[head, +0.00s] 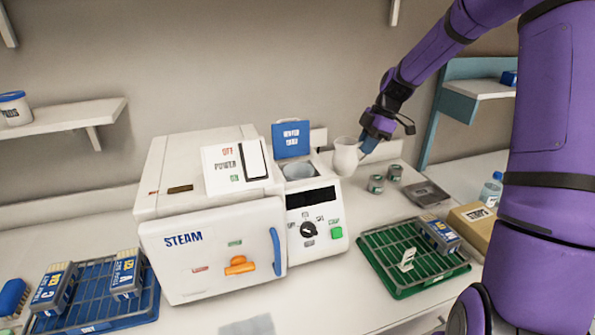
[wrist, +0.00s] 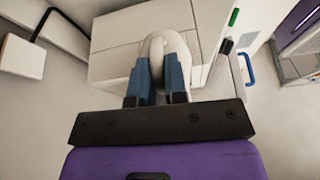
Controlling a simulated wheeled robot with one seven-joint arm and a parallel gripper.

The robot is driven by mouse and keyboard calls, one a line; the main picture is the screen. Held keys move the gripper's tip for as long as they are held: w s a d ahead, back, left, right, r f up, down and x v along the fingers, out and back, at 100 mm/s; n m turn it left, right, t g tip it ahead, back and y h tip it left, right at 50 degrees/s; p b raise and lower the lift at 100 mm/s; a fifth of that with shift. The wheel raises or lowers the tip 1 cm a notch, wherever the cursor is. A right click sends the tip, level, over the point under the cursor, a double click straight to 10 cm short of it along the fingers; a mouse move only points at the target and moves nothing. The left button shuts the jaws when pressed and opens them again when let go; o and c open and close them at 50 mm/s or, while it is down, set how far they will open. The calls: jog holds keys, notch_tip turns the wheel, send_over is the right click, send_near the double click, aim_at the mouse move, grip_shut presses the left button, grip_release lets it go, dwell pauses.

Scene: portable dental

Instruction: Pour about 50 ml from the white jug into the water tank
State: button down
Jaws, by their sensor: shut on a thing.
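The white jug (head: 346,156) is at the right side of the steam machine, close to the water tank. It looks roughly upright, and its contents do not show. My gripper (head: 370,138) is shut on the jug from the right; its blue fingers lie on both sides of the jug (wrist: 168,43) in the wrist view. I cannot tell whether the jug's base touches anything.
The steam machine (head: 213,245) fills the middle of the counter. Two small grey tins (head: 376,184) and a grey tray (head: 427,194) sit right of the jug. A green rack (head: 390,277) is at front right, a blue rack (head: 97,313) at left.

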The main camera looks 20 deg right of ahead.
jog(key=shift+a+r+h, duration=2)
jog(key=shift+r+h, duration=0.1)
jog(key=shift+r, duration=0.75)
notch_tip(320, 180, up, 2)
jog(key=h, duration=0.4)
send_over(335, 142)
jog(key=d, duration=0.1)
jog(key=shift+s+d+r+g, duration=0.1)
jog(key=shift+g, duration=0.3)
jog(key=shift+r+h, duration=0.15)
jog(key=shift+h, duration=0.25)
jog(key=shift+a+h+p, duration=0.3)
jog(key=shift+a+h, duration=0.3)
jog(key=shift+h, duration=0.2)
jog(key=shift+a+f+h+p, duration=0.5)
jog(key=shift+a+h+p, duration=0.2)
jog(key=shift+h, duration=0.3)
